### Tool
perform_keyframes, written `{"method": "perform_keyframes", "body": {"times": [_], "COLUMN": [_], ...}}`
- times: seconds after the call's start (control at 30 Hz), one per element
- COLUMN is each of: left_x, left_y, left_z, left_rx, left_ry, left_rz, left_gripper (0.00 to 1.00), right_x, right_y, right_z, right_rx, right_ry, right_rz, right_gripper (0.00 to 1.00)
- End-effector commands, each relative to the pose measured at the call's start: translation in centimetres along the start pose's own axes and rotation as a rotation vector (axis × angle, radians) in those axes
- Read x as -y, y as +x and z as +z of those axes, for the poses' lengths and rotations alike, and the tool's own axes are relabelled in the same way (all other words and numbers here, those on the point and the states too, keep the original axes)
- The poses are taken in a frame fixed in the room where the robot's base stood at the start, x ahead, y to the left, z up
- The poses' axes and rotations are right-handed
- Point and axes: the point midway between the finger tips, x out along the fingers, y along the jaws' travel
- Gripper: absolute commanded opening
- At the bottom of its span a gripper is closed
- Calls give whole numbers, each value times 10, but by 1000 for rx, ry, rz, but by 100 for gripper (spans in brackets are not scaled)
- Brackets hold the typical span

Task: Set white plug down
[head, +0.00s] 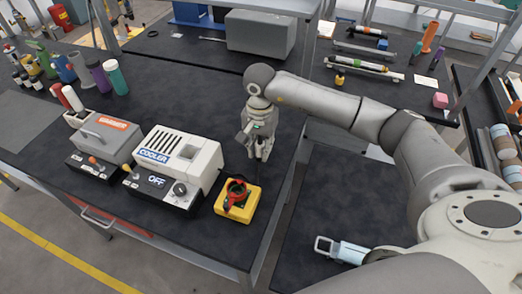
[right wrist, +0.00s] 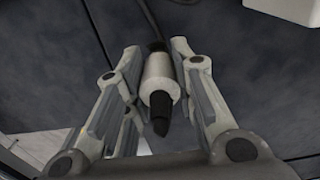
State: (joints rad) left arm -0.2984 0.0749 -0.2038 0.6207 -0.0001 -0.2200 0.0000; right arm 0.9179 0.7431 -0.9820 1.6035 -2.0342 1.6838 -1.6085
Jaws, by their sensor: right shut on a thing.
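The white plug (right wrist: 158,78) is a pale grey-white cylinder with a black tip and a dark cable running off behind it. In the right wrist view it sits between the two fingers of my right gripper (right wrist: 158,88), which is shut on it. In the head view my right gripper (head: 261,152) points down at the black table (head: 190,90), behind and right of the cooler (head: 176,160). The plug is not clear there, and I cannot tell whether it touches the table. My left gripper is not in view.
A yellow box with a red switch (head: 237,201) stands near the front right of the table. A grey-orange device (head: 103,140) is left of the cooler. Bottles and tubes (head: 116,77) line the left. The table behind the cooler is clear.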

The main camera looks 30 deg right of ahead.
Motion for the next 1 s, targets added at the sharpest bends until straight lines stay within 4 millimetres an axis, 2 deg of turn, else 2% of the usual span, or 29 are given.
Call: {"method": "perform_keyframes", "body": {"times": [0.1,0.3,0.77,0.8,0.93,1.0], "left_x": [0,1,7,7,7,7], "left_y": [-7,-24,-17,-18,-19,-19], "left_z": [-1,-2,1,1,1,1], "left_rx": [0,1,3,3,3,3], "left_ry": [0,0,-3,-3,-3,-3], "left_rz": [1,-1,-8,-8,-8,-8], "left_gripper": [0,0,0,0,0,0], "right_x": [-1,-1,0,0,-1,-1], "right_y": [9,32,42,40,40,40], "right_z": [-6,-5,-6,-6,-5,-5], "right_rx": [2,2,-1,-1,0,0], "right_ry": [2,1,0,1,1,1], "right_rz": [4,2,0,1,1,1], "right_gripper": [1,1,1,28,45,46]}}
